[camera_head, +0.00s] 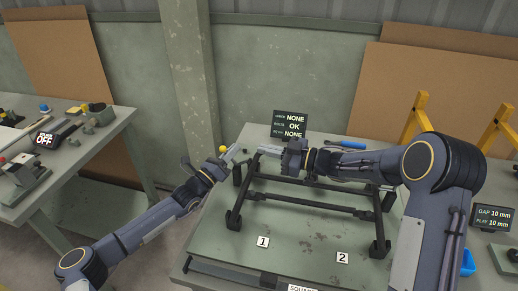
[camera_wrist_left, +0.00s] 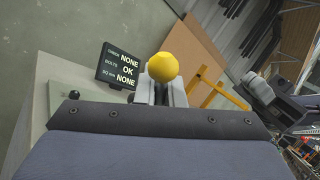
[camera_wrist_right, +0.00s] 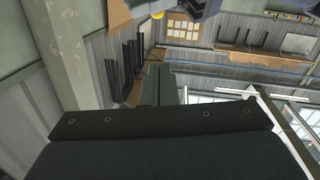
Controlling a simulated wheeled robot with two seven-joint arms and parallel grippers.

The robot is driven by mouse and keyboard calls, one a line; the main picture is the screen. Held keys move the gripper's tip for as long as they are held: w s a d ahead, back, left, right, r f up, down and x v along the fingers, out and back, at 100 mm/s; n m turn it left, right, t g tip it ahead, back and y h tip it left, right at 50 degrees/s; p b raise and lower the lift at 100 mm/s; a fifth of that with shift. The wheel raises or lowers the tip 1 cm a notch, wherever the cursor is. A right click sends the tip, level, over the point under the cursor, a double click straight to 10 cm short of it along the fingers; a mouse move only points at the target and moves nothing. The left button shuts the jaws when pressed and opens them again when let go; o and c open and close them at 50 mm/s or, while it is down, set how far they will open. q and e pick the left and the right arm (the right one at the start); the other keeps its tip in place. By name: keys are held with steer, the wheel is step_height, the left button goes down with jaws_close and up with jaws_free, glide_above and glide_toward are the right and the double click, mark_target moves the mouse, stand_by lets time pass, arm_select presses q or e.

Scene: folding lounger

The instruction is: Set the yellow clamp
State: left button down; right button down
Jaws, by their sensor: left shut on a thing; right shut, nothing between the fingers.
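A yellow ball knob (camera_head: 222,149), the visible part of the yellow clamp, sits at my left gripper (camera_head: 234,153). In the left wrist view the knob (camera_wrist_left: 162,67) stands between the fingers, which are shut on the clamp; the clamp's body is mostly hidden. The left gripper is by the back left corner of the dark frame (camera_head: 310,205); I cannot tell whether the clamp touches it. My right gripper (camera_head: 266,150) is shut and empty over the frame's back rail, pointing left toward the clamp. The knob (camera_wrist_right: 157,15) also shows at the top of the right wrist view.
The frame stands on a green table (camera_head: 300,250) with plates marked 1 and 2. A status display (camera_head: 289,124) reading NONE, OK, NONE stands behind it. A blue-handled tool (camera_head: 352,145) lies at the back. A side bench (camera_head: 60,175) with tools is at left; yellow posts (camera_head: 415,115) are at right.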

steer(key=x, duration=0.3)
steer(key=f+x, duration=0.1)
steer(key=x, duration=0.3)
steer(key=f+x, duration=0.1)
steer(key=x, duration=0.2)
steer(key=shift+w, duration=0.15)
arm_select(q)
steer(key=shift+a, duration=0.1)
arm_select(e)
steer(key=shift+w+a+f, duration=0.2)
steer(key=shift+a+f, duration=0.15)
